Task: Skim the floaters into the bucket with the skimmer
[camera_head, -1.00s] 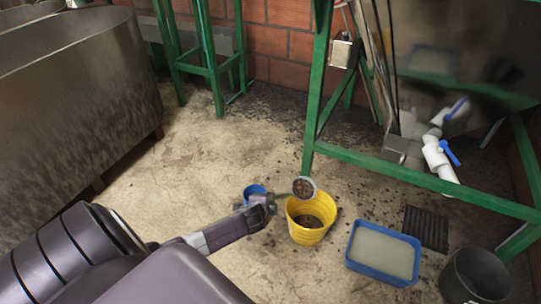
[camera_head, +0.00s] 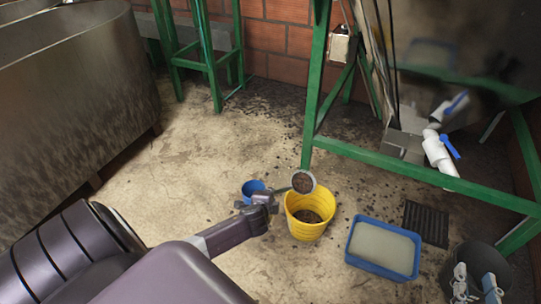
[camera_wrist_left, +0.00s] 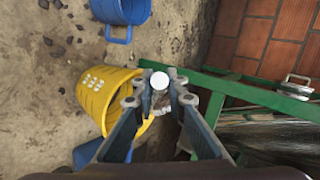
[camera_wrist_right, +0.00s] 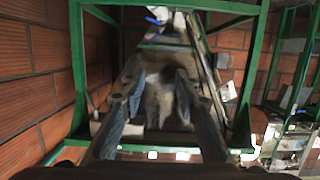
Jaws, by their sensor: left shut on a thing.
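My left gripper (camera_head: 268,202) is shut on the handle of the skimmer (camera_head: 303,182). The skimmer's round head is above the back rim of the yellow bucket (camera_head: 303,231) and shows dark brown matter in it. The left wrist view shows the handle's pale end (camera_wrist_left: 160,81) between the fingertips. The yellow bucket (camera_wrist_left: 95,92) stands on the floor, with dark brown matter inside. My right gripper (camera_head: 476,283) is at the lower right of the head view, in front of a dark bucket (camera_head: 476,254). Its fingers stand apart and empty in the right wrist view (camera_wrist_right: 160,90).
A blue tray (camera_head: 350,246) of cloudy liquid lies right of the yellow bucket, by a black grate (camera_head: 426,223). A green frame (camera_head: 420,176) crosses behind. Bare floor (camera_head: 190,170) lies left, before a metal tank (camera_head: 80,95).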

